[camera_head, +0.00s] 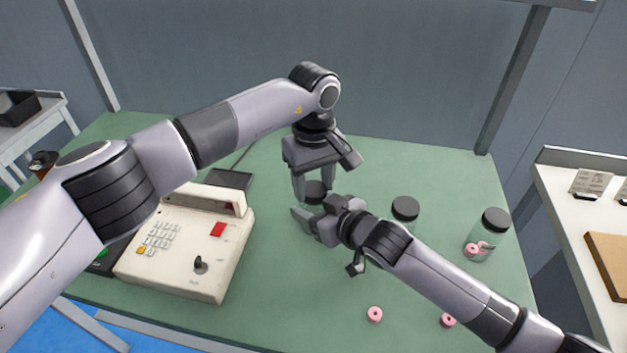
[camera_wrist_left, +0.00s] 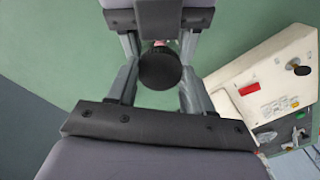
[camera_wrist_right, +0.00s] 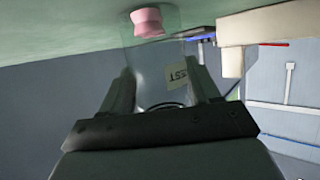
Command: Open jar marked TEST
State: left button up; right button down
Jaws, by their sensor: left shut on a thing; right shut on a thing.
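The TEST jar is clear, with a black lid (camera_head: 316,190), and stands near the middle of the green table. Its TEST label (camera_wrist_right: 179,76) and a pink coil (camera_wrist_right: 148,22) inside show in the right wrist view. My left gripper (camera_head: 313,187) points down from above, shut on the lid; the lid (camera_wrist_left: 160,69) sits between its fingers in the left wrist view. My right gripper (camera_head: 310,214) comes in low from the right, shut on the jar body. The grippers hide most of the jar in the head view; I cannot tell whether the lid is loose.
A cream coil winder (camera_head: 188,250) with keypad stands to the left. Two other black-lidded jars, a middle one (camera_head: 405,209) and a right one (camera_head: 487,235) holding pink coils, stand to the right. Loose pink coils (camera_head: 374,314) lie in front. A white side table (camera_head: 575,215) is far right.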

pick_arm(q)
jog(key=n, duration=1.5)
jog(key=shift+n, duration=0.3)
jog(key=n, duration=0.4)
jog(key=shift+r, duration=0.1)
jog(key=n, duration=0.6)
jog(key=shift+n, duration=0.3)
jog(key=n, duration=0.4)
jog(key=shift+n, duration=0.3)
jog(key=n, duration=0.4)
jog(key=shift+n, duration=0.3)
jog(key=n, duration=0.4)
jog(key=shift+n, duration=0.3)
